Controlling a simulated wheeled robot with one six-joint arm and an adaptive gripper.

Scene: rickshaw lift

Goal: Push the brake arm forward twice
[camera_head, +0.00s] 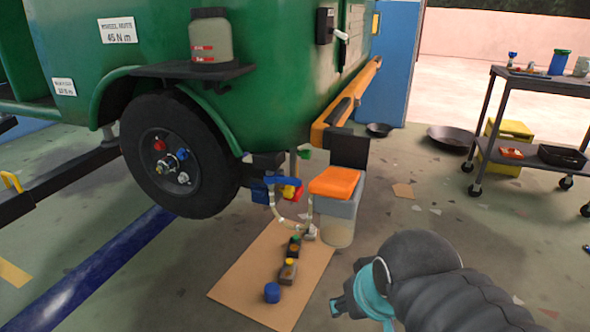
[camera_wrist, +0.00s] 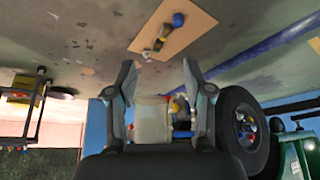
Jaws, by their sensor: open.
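The green rickshaw body (camera_head: 270,80) stands with its black wheel (camera_head: 180,155) at the left; the wheel also shows in the wrist view (camera_wrist: 238,118). Behind the wheel is a cluster of blue, red and yellow parts (camera_head: 288,190) with a short upright tan piece (camera_head: 294,162). I cannot tell for sure which part is the brake arm. A white-handled lever (camera_head: 342,36) sits high on the rickshaw's side. My gripper (camera_head: 350,290) is at the lower right, apart from the rickshaw. In the wrist view its fingers (camera_wrist: 158,75) are spread and empty.
A grey bin with an orange top (camera_head: 336,184) stands beside the mechanism. A cardboard sheet (camera_head: 245,275) on the floor carries several small parts and a blue cap (camera_head: 272,293). A wheeled cart (camera_head: 490,118) stands at the right. Floor between bin and cart is mostly clear.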

